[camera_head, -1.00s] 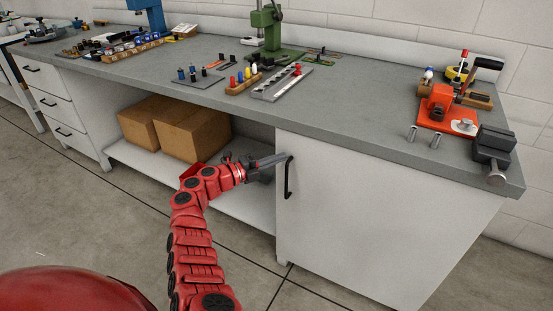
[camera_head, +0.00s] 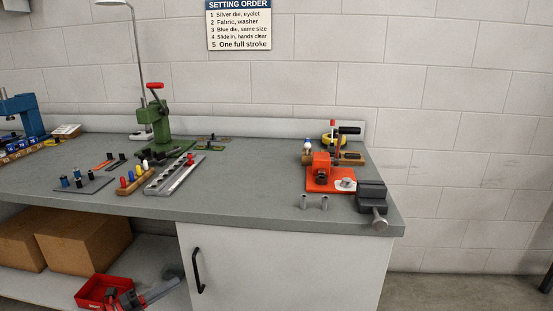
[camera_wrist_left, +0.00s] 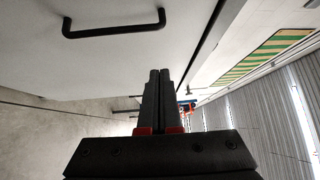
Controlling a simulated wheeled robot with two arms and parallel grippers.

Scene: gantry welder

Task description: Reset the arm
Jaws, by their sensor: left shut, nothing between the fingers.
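My left gripper (camera_head: 165,289) is low in the head view, at the bottom edge, beside the cabinet's open shelf space. Its grey fingers are together and empty. In the left wrist view the two dark fingers (camera_wrist_left: 159,76) lie side by side with nothing held. The black door handle (camera_head: 198,271) is just right of the fingertips in the head view; it also shows at the top left of the wrist view (camera_wrist_left: 115,31), apart from the fingers. The white cabinet door (camera_head: 285,265) looks shut. Most of my left arm is out of the head view. My right gripper is not seen.
The grey workbench (camera_head: 250,200) stands above the gripper. It carries a green press (camera_head: 158,120), an orange fixture (camera_head: 325,178) and a dark vise (camera_head: 371,197). Cardboard boxes (camera_head: 90,240) and a red bin (camera_head: 92,291) are on the lower shelf.

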